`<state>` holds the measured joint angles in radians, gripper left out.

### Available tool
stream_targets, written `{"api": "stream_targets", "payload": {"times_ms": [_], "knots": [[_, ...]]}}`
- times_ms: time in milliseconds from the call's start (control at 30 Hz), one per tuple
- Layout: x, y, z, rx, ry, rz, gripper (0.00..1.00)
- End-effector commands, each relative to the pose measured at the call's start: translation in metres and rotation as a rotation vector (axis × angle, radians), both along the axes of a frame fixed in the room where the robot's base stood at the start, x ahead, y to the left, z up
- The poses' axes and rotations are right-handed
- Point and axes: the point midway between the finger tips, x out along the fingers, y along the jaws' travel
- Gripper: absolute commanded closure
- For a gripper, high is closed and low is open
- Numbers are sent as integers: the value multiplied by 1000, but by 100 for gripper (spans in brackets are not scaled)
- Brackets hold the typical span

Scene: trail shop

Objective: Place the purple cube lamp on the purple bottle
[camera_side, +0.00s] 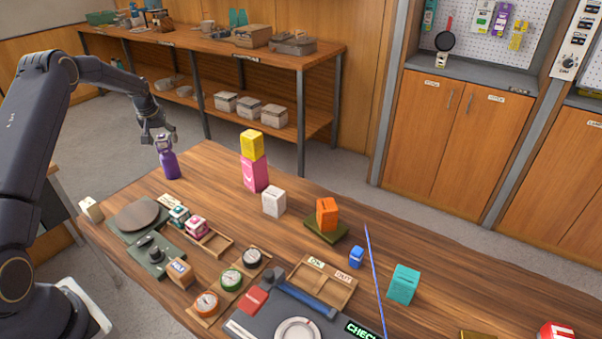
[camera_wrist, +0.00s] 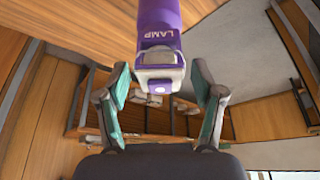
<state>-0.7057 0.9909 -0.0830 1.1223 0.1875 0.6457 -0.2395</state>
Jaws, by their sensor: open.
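The purple bottle (camera_side: 170,165) stands upright at the far left edge of the table. The small purple and grey cube lamp (camera_side: 164,144) sits at its top, under my gripper (camera_side: 158,133). In the wrist view, the cube lamp (camera_wrist: 158,72), with a pale button, lies between the spread fingers of my gripper (camera_wrist: 160,85). A gap shows on both sides of it. The purple bottle (camera_wrist: 158,12) runs on from it to the top edge. The lamp appears to touch the bottle; the exact contact is hard to see.
A pink box (camera_side: 255,174) with a yellow cube (camera_side: 251,145) on it stands right of the bottle. A white cube (camera_side: 274,201) and an orange block (camera_side: 327,214) are farther right. A round wooden disc (camera_side: 138,214) lies in front. The tabletop just around the bottle is clear.

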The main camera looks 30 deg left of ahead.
Motion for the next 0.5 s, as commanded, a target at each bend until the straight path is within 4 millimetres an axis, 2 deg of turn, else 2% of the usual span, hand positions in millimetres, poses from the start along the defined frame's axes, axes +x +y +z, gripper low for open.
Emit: {"api": "stream_targets", "payload": {"times_ms": [133,233,500], "knots": [[0,0,2,1,-1,0,33],[-2,-2,12,2,-2,0,33],[-18,-18,66,3,-3,0,33]]}}
